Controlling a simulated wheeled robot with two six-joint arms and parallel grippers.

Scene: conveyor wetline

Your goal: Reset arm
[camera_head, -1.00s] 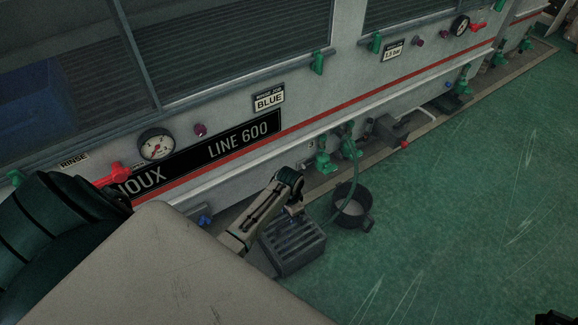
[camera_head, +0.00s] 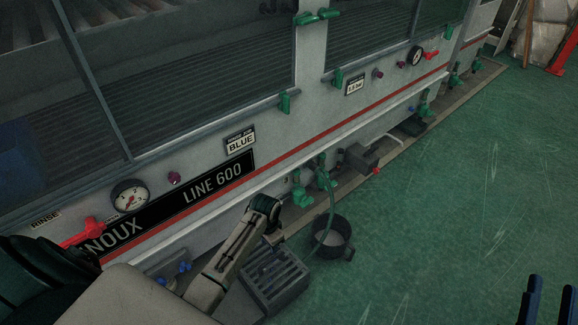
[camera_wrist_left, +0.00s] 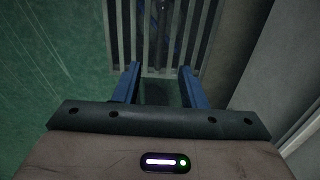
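My left arm (camera_head: 235,252) reaches over a dark grey slatted box (camera_head: 283,281) on the floor. In the head view its fingers are hidden or too dark to make out. In the left wrist view my left gripper (camera_wrist_left: 158,76) has two blue fingers well apart, with nothing between them. The box's slats (camera_wrist_left: 163,42) lie just beyond the fingertips; I cannot tell whether they touch. My right gripper (camera_head: 549,298) shows at the bottom right, with two blue fingers apart and nothing visible between them.
A dark bucket (camera_head: 332,240) with a green hose stands right of the box. The machine wall (camera_head: 300,130) with a gauge (camera_head: 130,196), red handle (camera_head: 84,232) and several green valves (camera_head: 322,175) runs along the left. Green floor (camera_head: 450,200) on the right is clear.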

